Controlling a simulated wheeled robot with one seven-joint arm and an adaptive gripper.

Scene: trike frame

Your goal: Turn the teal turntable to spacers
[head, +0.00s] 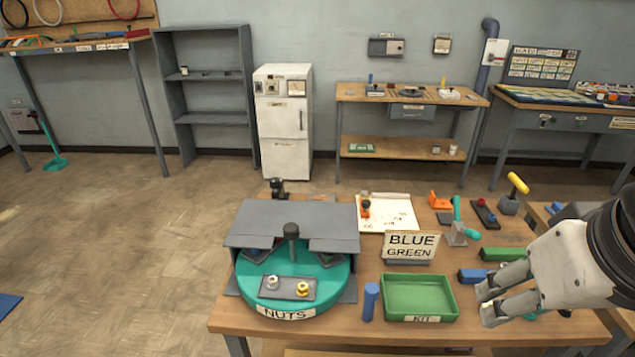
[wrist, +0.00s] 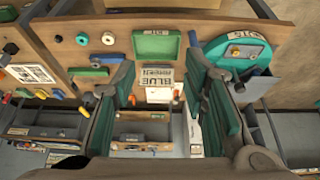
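The teal turntable (head: 337,294) sits on the near left part of the wooden bench, partly covered by a grey housing (head: 300,219). Its front label (head: 287,312) reads NUTS. A grey plate (head: 275,287) on its open front holds a silver nut and a gold nut. A dark upright knob (head: 291,232) stands at the housing's front edge. The turntable also shows at the upper right in the wrist view (wrist: 212,52). My gripper (head: 482,300) is at the bench's right side, well apart from the turntable. Its fingers are spread and empty in the wrist view (wrist: 160,85).
A green KIT tray (head: 419,297), a blue cylinder (head: 370,301) and a BLUE GREEN sign (head: 411,246) stand between my gripper and the turntable.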

